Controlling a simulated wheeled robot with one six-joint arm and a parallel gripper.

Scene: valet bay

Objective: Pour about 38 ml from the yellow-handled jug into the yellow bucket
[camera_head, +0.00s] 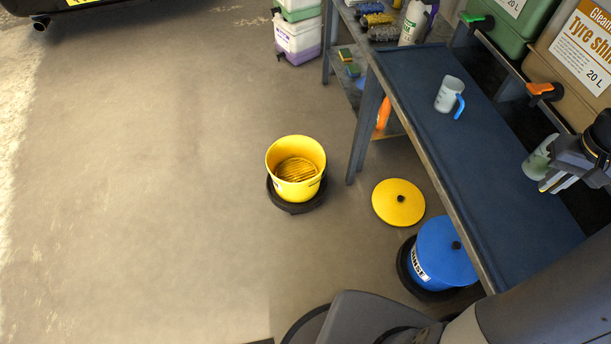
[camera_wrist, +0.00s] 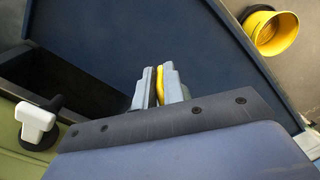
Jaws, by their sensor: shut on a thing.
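The yellow bucket (camera_head: 296,185) stands open on a black wheeled base on the floor, left of the bench, with a yellow ribbed grid inside. It also shows at the upper right of the wrist view (camera_wrist: 262,34). My gripper (camera_head: 552,178) is over the right part of the bench, shut on the jug's handle. The translucent, greenish jug (camera_head: 536,162) shows left of the fingers in the head view. In the wrist view its yellow handle (camera_wrist: 160,84) is between the fingertips (camera_wrist: 160,88), and its body is hidden. I cannot tell its liquid level.
A blue-handled jug (camera_head: 447,95) stands on the blue-topped bench (camera_head: 490,150). Large tanks with taps, one orange (camera_head: 541,90), line the bench's back. A yellow lid (camera_head: 398,203) lies on the floor near a lidded blue bucket (camera_head: 440,258). The floor left of the yellow bucket is clear.

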